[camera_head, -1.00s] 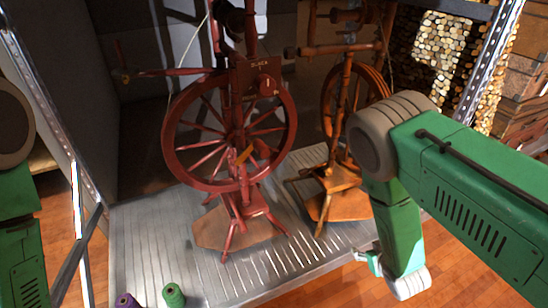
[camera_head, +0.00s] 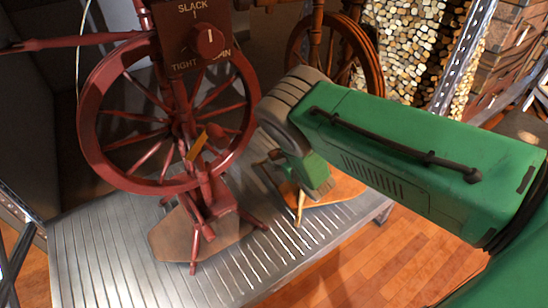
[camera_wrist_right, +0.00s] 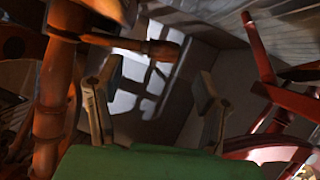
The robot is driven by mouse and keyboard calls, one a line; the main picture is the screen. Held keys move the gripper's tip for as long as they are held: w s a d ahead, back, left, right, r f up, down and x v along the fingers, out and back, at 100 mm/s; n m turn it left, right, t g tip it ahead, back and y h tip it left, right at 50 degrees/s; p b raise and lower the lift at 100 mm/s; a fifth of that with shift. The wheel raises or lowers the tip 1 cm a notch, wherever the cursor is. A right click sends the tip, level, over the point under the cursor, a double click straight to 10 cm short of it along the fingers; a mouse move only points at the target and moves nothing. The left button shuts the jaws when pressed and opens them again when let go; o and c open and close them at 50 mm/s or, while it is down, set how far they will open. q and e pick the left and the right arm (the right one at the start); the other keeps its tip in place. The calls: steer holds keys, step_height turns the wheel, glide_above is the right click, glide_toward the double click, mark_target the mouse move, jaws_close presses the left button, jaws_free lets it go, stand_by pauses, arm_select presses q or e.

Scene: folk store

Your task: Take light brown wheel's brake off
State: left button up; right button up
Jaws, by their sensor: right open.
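The light brown spinning wheel (camera_head: 372,60) stands at the back, right of the dark red one. My right arm covers much of its middle, and its pale wooden foot (camera_head: 345,188) shows below. In the right wrist view its turned orange-brown post (camera_wrist_right: 52,100) is close on the left, with a peg-like wooden part (camera_wrist_right: 150,46) reaching right from it. I cannot tell which part is its brake. My right gripper (camera_wrist_right: 158,78) is open with nothing between its fingers, beside that post. In the head view my arm hides the fingers. My left gripper is out of view.
The dark red spinning wheel (camera_head: 98,85) stands close on the left, with a panel (camera_head: 185,50) marked SLACK, TIGHT and SPIN and a knob (camera_head: 210,40). Both wheels stand on a ribbed metal shelf (camera_head: 100,250). A metal upright (camera_head: 462,60) and stacked boxes (camera_head: 510,50) are at right.

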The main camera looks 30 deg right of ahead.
mark_target(276, 153)
steer(key=b+x, duration=0.2)
steer(key=x, duration=0.2)
steer(key=shift+w+f, duration=0.2)
steer(key=shift+f, duration=0.1)
steer(key=shift+w+f, duration=0.1)
steer(key=shift+w, duration=0.55)
jaws_close()
